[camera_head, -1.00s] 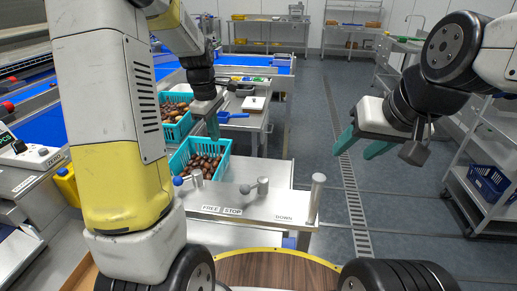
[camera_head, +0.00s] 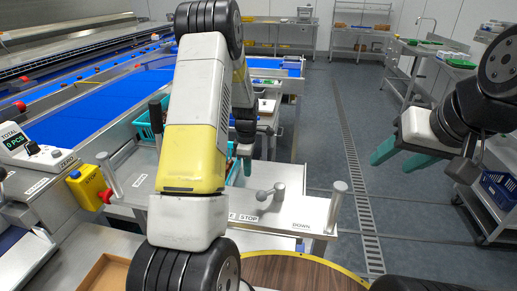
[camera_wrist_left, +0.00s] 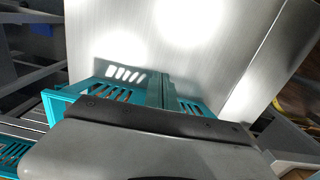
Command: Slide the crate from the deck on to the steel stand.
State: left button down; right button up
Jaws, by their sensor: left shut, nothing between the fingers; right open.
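A teal slotted crate (camera_head: 233,162) is mostly hidden behind my left arm in the head view; only a thin strip of it shows. In the left wrist view its slotted wall (camera_wrist_left: 80,94) stands on both sides of my fingers, beside a bright steel surface (camera_wrist_left: 190,45). My left gripper (camera_head: 247,166) is shut and empty, close to the crate; its fingers also show in the left wrist view (camera_wrist_left: 160,90). I cannot tell whether they touch the crate. My right gripper (camera_head: 392,163) is open and empty above the floor at the right.
A steel top (camera_head: 285,214) with a lever, posts and STOP and DOWN labels lies in front. Another teal crate (camera_head: 144,128) shows left of my arm. A yellow stop box (camera_head: 86,186) and a counter display (camera_head: 17,143) stand at left. The floor aisle is clear.

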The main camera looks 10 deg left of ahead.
pick_arm(q)
jog(key=a, duration=0.4)
jog(key=shift+s+r, duration=0.2)
jog(key=s+a, duration=0.3)
jog(key=a, duration=2.8)
jog(key=shift+d, duration=0.15)
